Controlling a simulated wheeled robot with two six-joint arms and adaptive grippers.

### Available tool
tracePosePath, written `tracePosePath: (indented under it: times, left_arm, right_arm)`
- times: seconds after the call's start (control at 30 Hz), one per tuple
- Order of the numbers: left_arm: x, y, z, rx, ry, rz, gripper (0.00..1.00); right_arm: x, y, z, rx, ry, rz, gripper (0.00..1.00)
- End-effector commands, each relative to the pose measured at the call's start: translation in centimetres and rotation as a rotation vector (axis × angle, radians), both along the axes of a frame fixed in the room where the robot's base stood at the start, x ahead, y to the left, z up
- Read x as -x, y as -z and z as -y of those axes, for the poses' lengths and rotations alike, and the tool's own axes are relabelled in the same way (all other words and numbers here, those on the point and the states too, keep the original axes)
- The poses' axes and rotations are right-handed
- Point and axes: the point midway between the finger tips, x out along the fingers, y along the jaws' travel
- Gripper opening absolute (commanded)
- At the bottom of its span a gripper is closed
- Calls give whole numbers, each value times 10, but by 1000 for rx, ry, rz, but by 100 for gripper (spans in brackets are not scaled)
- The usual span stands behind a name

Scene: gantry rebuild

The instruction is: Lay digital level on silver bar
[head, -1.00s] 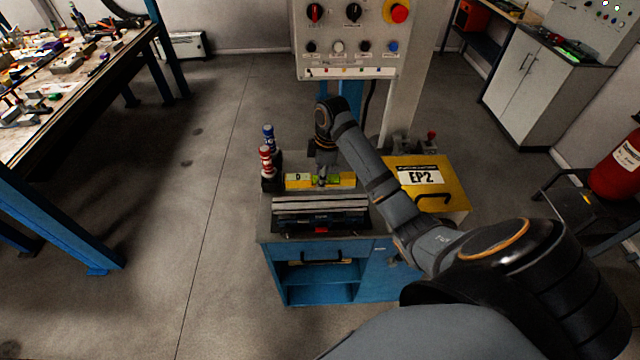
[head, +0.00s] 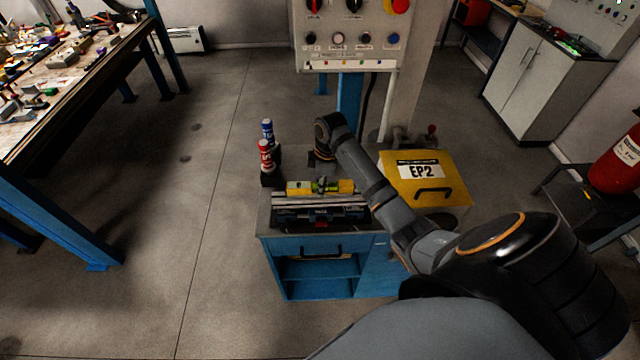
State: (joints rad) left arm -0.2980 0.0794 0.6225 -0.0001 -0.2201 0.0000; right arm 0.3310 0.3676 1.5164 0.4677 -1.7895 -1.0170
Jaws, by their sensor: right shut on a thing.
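The yellow digital level (head: 345,187) with a green display lies lengthwise along the silver bar (head: 300,202). My right gripper (head: 322,185) is shut on the level near its middle, reaching down from behind. The level's lower edge appears at or just above the bar's far edge. I cannot tell whether it touches the bar. The silver bar spans a dark vise-like holder (head: 318,216) on top of the blue cabinet (head: 318,270). My left gripper is not in view.
A red and a blue spray can (head: 265,155) stand at the left of the cabinet top. A yellow EP2 box (head: 440,190) is at right, close to my forearm. A control panel (head: 350,55) hangs behind. The floor left of the cabinet is clear.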

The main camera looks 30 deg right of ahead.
Motion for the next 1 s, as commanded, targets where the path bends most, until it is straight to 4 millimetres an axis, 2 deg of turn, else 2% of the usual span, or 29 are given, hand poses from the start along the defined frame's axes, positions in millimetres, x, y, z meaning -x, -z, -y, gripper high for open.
tracePosePath:
  times: [0.93,0.97,1.0]
  left_arm:
    - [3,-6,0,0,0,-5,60]
    - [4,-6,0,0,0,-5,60]
    - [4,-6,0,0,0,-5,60]
  right_arm:
    - [0,2,0,0,0,1,0]
    - [0,2,0,0,0,1,31]
    - [0,2,0,0,0,1,36]
